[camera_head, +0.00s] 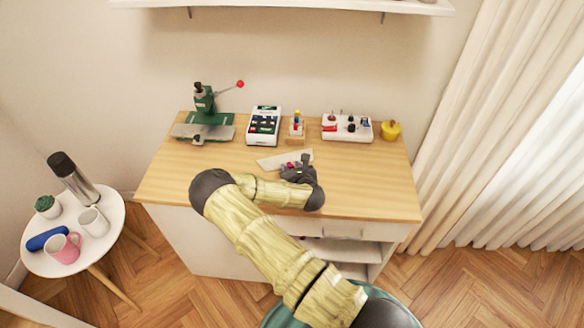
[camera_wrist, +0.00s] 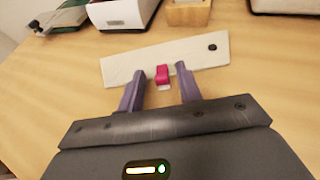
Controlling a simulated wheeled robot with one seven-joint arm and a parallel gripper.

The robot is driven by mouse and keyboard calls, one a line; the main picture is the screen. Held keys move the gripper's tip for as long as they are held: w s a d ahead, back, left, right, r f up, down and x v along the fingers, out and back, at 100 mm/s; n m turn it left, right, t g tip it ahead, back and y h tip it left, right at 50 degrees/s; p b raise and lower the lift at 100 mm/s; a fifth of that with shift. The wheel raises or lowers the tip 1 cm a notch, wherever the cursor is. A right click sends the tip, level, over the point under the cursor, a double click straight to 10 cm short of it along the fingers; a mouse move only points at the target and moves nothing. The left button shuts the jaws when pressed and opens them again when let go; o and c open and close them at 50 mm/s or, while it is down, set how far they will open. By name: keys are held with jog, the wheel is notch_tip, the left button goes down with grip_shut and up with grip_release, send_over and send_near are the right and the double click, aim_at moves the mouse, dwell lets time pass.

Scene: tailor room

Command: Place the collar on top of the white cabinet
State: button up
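The collar, a flat off-white strip with a dark round button near one end (camera_wrist: 195,55), lies on the wooden tabletop. It also shows in the head view (camera_head: 268,162), partly hidden by my gripper. My gripper (camera_wrist: 160,72) is open, its two purple fingers apart at the collar's near edge. A small pink piece with a pale base (camera_wrist: 162,75) is between the fingertips, with gaps on both sides. Whether the fingers touch the collar is unclear. I see no separate cabinet I can name surely; the worktable has a white body (camera_head: 205,240) with drawers and open shelves.
A green press (camera_head: 205,105), a white device (camera_head: 264,122), a small wooden holder (camera_head: 297,130), a white tray of small tools (camera_head: 347,133) and a yellow pincushion (camera_head: 390,130) line the table's back. A round side table (camera_head: 85,255) with mugs stands left. The table's left front is clear.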

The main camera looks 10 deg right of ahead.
jog(key=shift+r, duration=0.1)
jog(key=shift+r, duration=0.15)
jog(key=shift+s+d, duration=0.1)
jog(key=shift+s, duration=0.2)
jog(key=b+v, duration=0.1)
jog(key=v, duration=1)
jog(key=shift+s+r, duration=0.1)
jog(key=shift+s, duration=0.1)
